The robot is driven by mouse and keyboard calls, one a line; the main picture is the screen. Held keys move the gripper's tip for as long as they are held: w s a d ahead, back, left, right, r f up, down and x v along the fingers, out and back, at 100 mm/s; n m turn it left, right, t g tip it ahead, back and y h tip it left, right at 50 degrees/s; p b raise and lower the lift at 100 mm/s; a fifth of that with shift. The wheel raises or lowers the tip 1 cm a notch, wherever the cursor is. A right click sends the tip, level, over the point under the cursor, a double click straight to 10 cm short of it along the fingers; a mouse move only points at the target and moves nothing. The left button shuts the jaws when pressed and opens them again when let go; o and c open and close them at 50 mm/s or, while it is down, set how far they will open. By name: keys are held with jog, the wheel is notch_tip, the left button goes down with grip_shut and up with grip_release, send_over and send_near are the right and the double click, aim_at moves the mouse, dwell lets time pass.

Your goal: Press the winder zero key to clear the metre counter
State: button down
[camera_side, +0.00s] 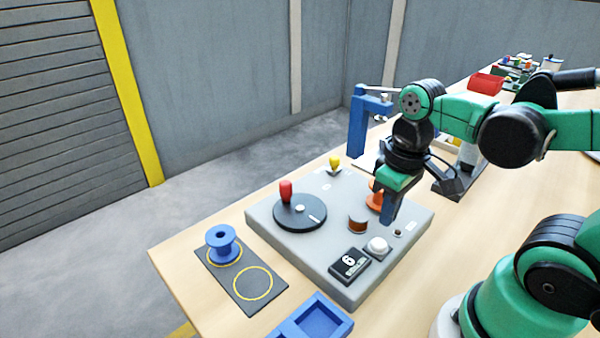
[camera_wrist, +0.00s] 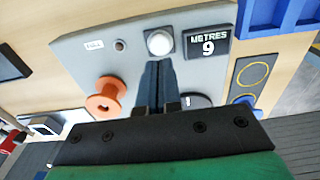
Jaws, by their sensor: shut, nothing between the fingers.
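The winder is a flat grey unit (camera_side: 325,255) on the table. A round white key (camera_side: 377,246) stands on its front right corner; it also shows in the wrist view (camera_wrist: 159,42). Beside it, the black metre counter (camera_side: 350,266) reads 9 under the word METRES in the wrist view (camera_wrist: 208,46). My gripper (camera_side: 388,222) is shut and empty, pointing down over the unit close to the white key. In the wrist view its fingertips (camera_wrist: 158,64) lie just short of the key. The fingers appear apart from the key; their exact height is unclear.
The winder carries a dark disc (camera_side: 300,213) with a red knob (camera_side: 286,191), a yellow-handled lever (camera_side: 335,163), and an orange spool (camera_wrist: 106,97). A blue spool (camera_side: 222,243) stands on a mat (camera_side: 237,285) with yellow rings. A blue tray (camera_side: 318,322) lies in front.

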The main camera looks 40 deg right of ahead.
aim_at(380, 243)
jog(key=shift+w+f, duration=0.1)
jog(key=shift+f, duration=2.25)
jog(key=shift+f, duration=0.95)
jog(key=shift+r, duration=4.25)
jog(key=w+a+r+t, duration=0.1)
jog(key=w+a+t, duration=0.1)
jog(key=w+t, duration=0.4)
jog(key=shift+w+a+r+t, duration=0.15)
jog(key=shift+w+a+t, duration=0.1)
jog(key=shift+t, duration=0.05)
